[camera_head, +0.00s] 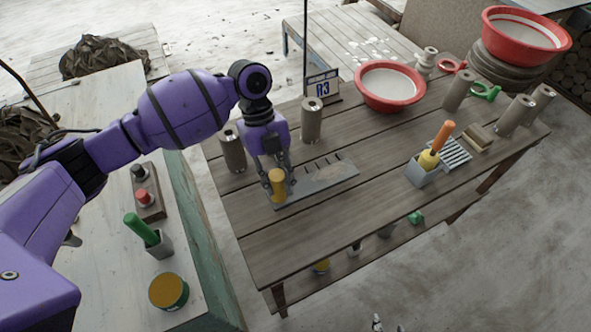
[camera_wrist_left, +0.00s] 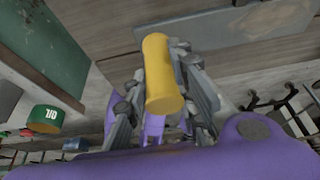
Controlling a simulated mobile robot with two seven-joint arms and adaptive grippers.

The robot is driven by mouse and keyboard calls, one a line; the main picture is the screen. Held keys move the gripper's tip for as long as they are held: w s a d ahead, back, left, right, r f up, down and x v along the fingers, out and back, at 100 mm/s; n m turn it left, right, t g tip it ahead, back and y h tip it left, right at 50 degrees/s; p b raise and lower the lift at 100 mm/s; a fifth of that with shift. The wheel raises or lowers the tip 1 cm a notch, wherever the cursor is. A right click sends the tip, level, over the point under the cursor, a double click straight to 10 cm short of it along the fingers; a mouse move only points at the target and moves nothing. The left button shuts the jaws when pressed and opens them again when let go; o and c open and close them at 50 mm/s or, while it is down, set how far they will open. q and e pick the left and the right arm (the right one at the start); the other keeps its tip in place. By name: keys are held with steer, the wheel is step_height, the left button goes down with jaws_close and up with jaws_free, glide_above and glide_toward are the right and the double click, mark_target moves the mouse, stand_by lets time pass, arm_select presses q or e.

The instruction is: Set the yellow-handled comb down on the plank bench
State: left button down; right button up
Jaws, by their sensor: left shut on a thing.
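The yellow-handled comb (camera_head: 277,182) is in my left gripper (camera_head: 275,176), over the near left part of the plank bench (camera_head: 330,225). The left gripper is shut on the yellow handle, which also shows between the fingers in the left wrist view (camera_wrist_left: 159,72). A flat grey notched plate (camera_head: 325,178) lies along the bench top beside and behind the handle. I cannot tell whether it joins the handle or whether the comb touches the bench. Two small pale tips at the bottom edge of the head view may be my right gripper (camera_head: 388,326).
Grey cylinders (camera_head: 312,120) (camera_head: 232,150) stand near the gripper. Further right are a red basin (camera_head: 390,86), a grey holder (camera_head: 424,172) with an orange-handled tool, and a striped rack (camera_head: 450,152). The bench's front middle is clear. A pale table (camera_head: 110,220) stands left, across a gap.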

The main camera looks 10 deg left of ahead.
mark_target(278, 201)
arm_select(q)
steer(key=shift+s+a+f, duration=0.1)
steer(key=shift+f, duration=0.8)
steer(key=shift+s+a+f, duration=0.1)
steer(key=shift+f, duration=0.8)
steer(key=c, duration=1.5)
jaws_free()
steer(key=shift+o, duration=0.2)
steer(key=v, duration=1.2)
steer(key=shift+w, duration=0.1)
